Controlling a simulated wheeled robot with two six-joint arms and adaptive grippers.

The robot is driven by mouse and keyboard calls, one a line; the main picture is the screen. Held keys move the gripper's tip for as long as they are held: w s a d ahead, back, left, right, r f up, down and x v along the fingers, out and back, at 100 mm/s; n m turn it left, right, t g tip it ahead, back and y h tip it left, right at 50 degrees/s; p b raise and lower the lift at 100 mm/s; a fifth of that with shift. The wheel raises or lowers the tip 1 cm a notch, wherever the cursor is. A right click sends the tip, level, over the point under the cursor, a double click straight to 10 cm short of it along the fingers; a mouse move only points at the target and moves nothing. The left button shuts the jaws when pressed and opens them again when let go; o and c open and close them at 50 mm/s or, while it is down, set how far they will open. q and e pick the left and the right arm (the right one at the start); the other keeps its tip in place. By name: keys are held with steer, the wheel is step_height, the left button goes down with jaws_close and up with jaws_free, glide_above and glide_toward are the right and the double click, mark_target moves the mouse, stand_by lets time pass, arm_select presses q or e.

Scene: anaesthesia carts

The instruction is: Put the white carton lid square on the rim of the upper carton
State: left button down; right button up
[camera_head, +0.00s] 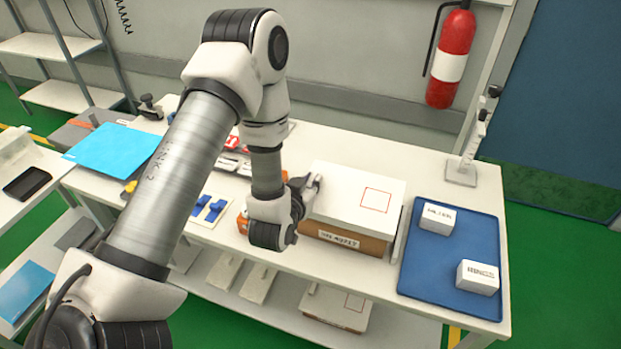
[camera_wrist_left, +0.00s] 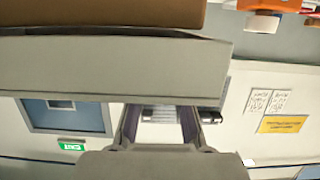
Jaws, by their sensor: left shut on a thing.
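The white carton lid (camera_head: 345,195), with a red square outline on its top, lies over the brown upper carton (camera_head: 330,232) on the bench. My left gripper (camera_head: 312,188) is shut on the lid at its left edge. In the left wrist view the lid (camera_wrist_left: 110,72) shows as a pale slab against the brown carton (camera_wrist_left: 100,12), with a dark line between them. The fingertips (camera_wrist_left: 160,112) meet the slab's edge there. I cannot tell whether the lid touches the rim all round. My right gripper is not in view.
A blue tray (camera_head: 425,275) with two small white boxes (camera_head: 437,219) (camera_head: 478,277) stands right of the carton. Another lidded carton (camera_head: 335,307) sits on the lower shelf. A stand (camera_head: 462,170) is at the back right corner. Blue sheets and tools lie left.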

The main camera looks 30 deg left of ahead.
arm_select(q)
steer(key=shift+f+b, duration=0.5)
steer(key=shift+f, duration=0.55)
steer(key=shift+f, duration=0.2)
steer(key=c, duration=1)
jaws_free()
steer(key=shift+r, duration=0.15)
step_height(320, 180, up, 10)
steer(key=shift+f, duration=0.1)
